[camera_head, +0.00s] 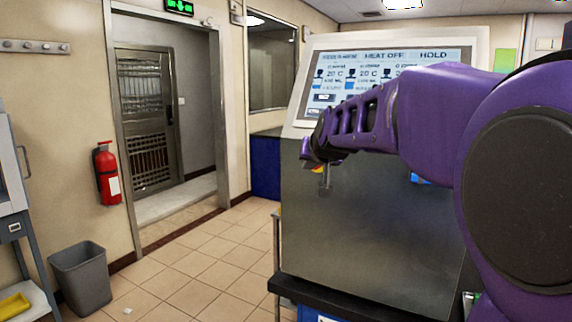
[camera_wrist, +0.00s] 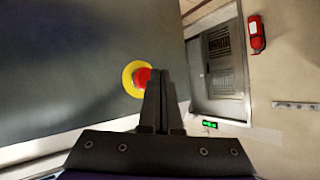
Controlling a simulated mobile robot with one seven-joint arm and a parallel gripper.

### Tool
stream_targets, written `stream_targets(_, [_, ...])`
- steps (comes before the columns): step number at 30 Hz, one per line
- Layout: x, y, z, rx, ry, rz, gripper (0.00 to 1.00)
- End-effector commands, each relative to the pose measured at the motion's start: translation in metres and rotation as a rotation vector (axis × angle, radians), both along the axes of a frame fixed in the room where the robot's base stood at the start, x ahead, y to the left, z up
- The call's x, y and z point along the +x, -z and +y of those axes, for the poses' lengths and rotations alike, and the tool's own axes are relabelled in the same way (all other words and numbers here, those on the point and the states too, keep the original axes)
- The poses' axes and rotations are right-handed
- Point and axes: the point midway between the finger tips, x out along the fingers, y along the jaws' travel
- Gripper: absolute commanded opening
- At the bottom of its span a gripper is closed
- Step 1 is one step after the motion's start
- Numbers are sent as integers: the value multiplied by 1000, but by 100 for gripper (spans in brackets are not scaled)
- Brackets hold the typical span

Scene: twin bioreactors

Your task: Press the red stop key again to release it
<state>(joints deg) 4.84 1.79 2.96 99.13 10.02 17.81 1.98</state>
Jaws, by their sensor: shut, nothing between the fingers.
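The red stop key (camera_wrist: 142,78) sits on a yellow round base on the grey front panel of the machine in the wrist view. My gripper (camera_wrist: 160,75) is shut and empty, and its fingertips overlap the right side of the key in that view. I cannot tell whether they touch it. In the head view my gripper (camera_head: 325,188) is in front of the steel cabinet (camera_head: 370,235), below the screen. A small bit of red and yellow shows beside it, and the rest of the key is hidden behind my gripper.
The tilted screen (camera_head: 385,75) on top of the cabinet reads "HEAT OFF" and "HOLD". The cabinet stands on a dark-edged table (camera_head: 350,302). A fire extinguisher (camera_head: 106,173) hangs on the left wall, and a grey bin (camera_head: 81,277) stands below.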

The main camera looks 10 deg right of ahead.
Motion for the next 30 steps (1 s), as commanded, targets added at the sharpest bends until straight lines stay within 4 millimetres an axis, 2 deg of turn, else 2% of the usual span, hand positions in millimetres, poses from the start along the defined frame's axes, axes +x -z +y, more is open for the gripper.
stream_targets(30, [10, 1, -7, 0, 1, 1, 0])
